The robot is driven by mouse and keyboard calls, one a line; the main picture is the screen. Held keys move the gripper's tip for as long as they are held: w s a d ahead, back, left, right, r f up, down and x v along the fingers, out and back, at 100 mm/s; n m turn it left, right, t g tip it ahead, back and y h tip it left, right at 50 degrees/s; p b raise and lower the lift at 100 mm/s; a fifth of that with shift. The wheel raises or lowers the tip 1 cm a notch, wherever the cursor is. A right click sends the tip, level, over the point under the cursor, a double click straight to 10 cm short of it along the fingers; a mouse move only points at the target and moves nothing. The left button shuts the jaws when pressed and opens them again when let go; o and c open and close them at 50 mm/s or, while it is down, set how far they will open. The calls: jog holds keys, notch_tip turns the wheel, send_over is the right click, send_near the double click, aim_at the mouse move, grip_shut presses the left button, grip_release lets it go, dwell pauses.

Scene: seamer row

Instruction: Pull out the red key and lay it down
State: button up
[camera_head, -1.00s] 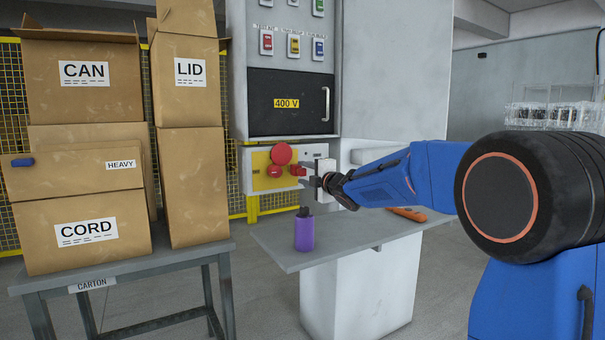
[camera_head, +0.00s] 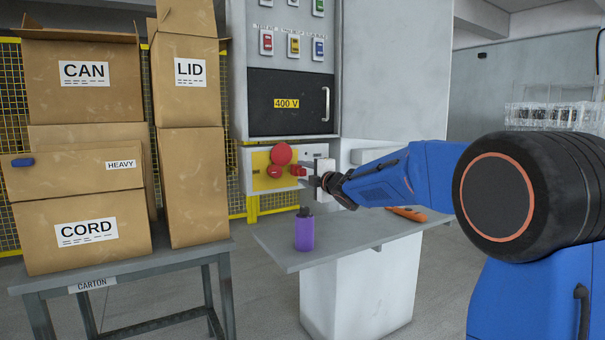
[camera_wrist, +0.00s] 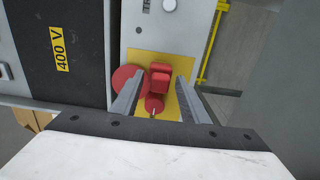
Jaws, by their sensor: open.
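The red key (camera_head: 298,170) appears as a blocky red piece at the right side of the yellow plate (camera_head: 260,178) on the panel. In the wrist view the red key (camera_wrist: 160,76) stands out from the plate. My gripper (camera_head: 308,177) is open just in front of the panel. In the wrist view my gripper's two fingers (camera_wrist: 160,92) point at the plate, one on each side of the key, with gaps visible. I cannot tell whether the fingertips reach its depth. A large round red button (camera_head: 281,154) and a smaller red knob (camera_head: 273,171) sit beside the key.
Below the panel, a grey shelf (camera_head: 345,251) carries a purple bottle (camera_head: 305,232) and an orange-handled item (camera_head: 407,214). Bare shelf lies between them. Cartons stand on a table (camera_head: 190,259) at the left. A 400 V cabinet (camera_head: 290,120) is above.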

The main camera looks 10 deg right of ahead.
jog(key=shift+c, duration=0.3)
grip_shut()
jog(key=shift+s, duration=0.15)
jog(key=shift+v, duration=2.85)
